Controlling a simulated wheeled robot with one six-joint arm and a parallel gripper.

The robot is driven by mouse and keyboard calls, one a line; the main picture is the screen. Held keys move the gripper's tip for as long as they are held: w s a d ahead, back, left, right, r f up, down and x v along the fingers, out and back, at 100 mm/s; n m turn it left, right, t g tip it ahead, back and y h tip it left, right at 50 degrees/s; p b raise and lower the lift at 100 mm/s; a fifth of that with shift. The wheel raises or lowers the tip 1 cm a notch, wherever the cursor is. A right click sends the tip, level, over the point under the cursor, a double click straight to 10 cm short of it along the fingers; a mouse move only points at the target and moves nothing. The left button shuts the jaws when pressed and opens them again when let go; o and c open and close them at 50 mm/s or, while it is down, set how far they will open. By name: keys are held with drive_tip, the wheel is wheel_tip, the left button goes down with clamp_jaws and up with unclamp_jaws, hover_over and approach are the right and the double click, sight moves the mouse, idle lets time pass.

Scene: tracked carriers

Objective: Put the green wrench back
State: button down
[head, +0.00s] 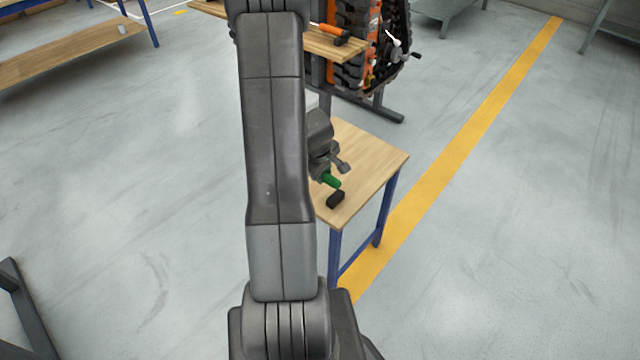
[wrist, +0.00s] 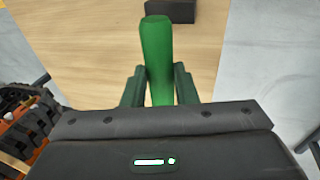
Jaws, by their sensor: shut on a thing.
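The green wrench (head: 332,180) is at my gripper (head: 324,172) over the small wooden table (head: 375,170). In the wrist view the green handle (wrist: 157,55) stands between the two fingers of my gripper (wrist: 159,88), which are shut on it. The handle points away from the gripper toward a black block. The rest of the wrench is hidden by the gripper body. I cannot tell whether the wrench touches the table top.
A black block (head: 336,199) lies on the small table near its front edge; it also shows in the wrist view (wrist: 170,11). A wooden bench (head: 320,42) with an orange-handled tool (head: 333,31) and a tracked carrier (head: 362,45) stand behind.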

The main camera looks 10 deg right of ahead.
drive_tip(key=shift+f+b, duration=1.3)
drive_tip(key=shift+f, duration=0.6)
drive_tip(key=shift+r, duration=0.1)
drive_tip(key=c, duration=1.1)
unclamp_jaws()
drive_tip(key=shift+c, duration=0.2)
drive_tip(key=p+v, duration=0.5)
drive_tip(key=v, duration=0.7)
